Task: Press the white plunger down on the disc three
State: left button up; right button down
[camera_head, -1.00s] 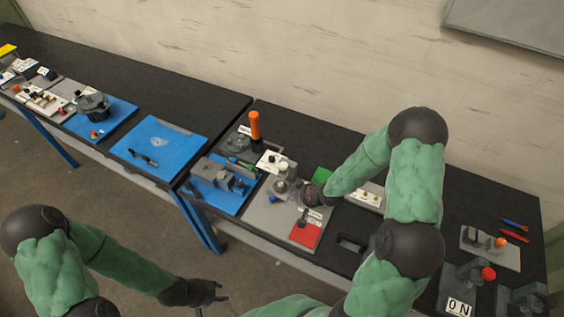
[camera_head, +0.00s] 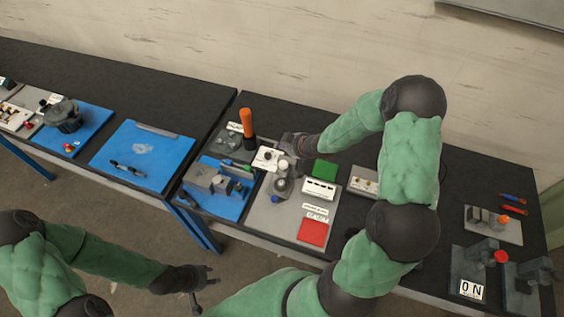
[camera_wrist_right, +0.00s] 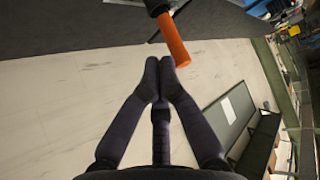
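A pale whitish knob (camera_head: 284,163), which looks like the plunger, stands above a grey round piece (camera_head: 283,186) on the grey board. Which part is the disc named in the task I cannot tell. My right gripper (camera_head: 285,143) is just behind and above the knob, apart from it as far as I can see. In the right wrist view its fingertips (camera_wrist_right: 160,64) meet with nothing between them. They point toward an orange handle (camera_wrist_right: 173,40). The plunger is not in the wrist view. My left gripper (camera_head: 211,275) is in front of the table, empty, its fingertips apart.
The orange handle (camera_head: 247,122) stands upright left of my right gripper. A green block (camera_head: 325,170), a white labelled box (camera_head: 319,189) and a red patch (camera_head: 313,232) lie to the right. A blue tray (camera_head: 142,158) with a dark tool lies farther left.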

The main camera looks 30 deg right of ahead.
jog(key=shift+w+f, duration=0.1)
jog(key=b, duration=0.7)
send_over(284, 165)
notch_tip(284, 165, down, 7)
jog(key=shift+f, duration=0.2)
jog(key=shift+f+b, duration=0.35)
jog(key=shift+f, duration=0.3)
dwell(0.5)
jog(key=shift+f+b, duration=0.3)
jog(key=shift+f, duration=0.1)
